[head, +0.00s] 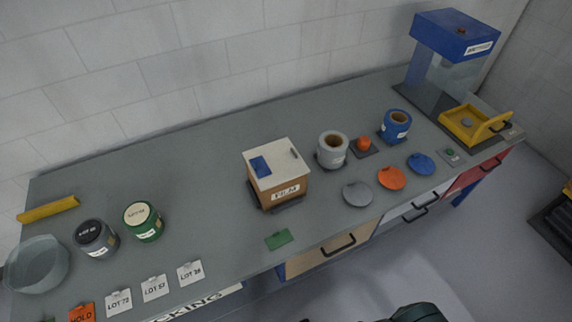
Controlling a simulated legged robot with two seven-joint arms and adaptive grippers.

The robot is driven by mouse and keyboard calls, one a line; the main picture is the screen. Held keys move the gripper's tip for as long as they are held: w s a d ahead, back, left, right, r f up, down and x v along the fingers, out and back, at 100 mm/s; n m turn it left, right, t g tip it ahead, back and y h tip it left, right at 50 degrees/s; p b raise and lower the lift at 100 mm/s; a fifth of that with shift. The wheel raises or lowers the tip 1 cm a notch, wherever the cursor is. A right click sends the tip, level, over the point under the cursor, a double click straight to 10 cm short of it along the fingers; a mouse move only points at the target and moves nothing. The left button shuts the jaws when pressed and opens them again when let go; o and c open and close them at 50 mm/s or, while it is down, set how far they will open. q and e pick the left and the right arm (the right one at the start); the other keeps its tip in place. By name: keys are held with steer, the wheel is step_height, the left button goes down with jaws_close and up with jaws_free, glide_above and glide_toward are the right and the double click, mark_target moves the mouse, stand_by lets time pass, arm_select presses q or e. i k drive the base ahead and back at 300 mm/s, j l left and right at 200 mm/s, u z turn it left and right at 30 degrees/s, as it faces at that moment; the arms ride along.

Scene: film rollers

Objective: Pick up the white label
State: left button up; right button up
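Three white labels lie in a row at the bench's front left edge: one reading about LOT 72 (119,302), one about LOT 57 (155,288) and one about LOT 38 (190,273). An orange label reading HOLD (82,313) lies left of them, partly cut off by the picture's bottom edge. The frame does not show which white label is meant. All three lie apart from each other with nothing on top of them. Neither of my grippers shows in the head view.
A wooden FILM box (277,176) stands mid-bench. A green card (279,239) lies before it. A blue machine (453,36) stands far right.

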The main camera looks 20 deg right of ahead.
mark_target(120, 301)
steer(key=z, duration=0.45)
steer(key=u, duration=2.1)
steer(key=i+j, duration=0.1)
steer(key=j, duration=0.25)
steer(key=i+j, duration=0.15)
steer(key=j, duration=0.2)
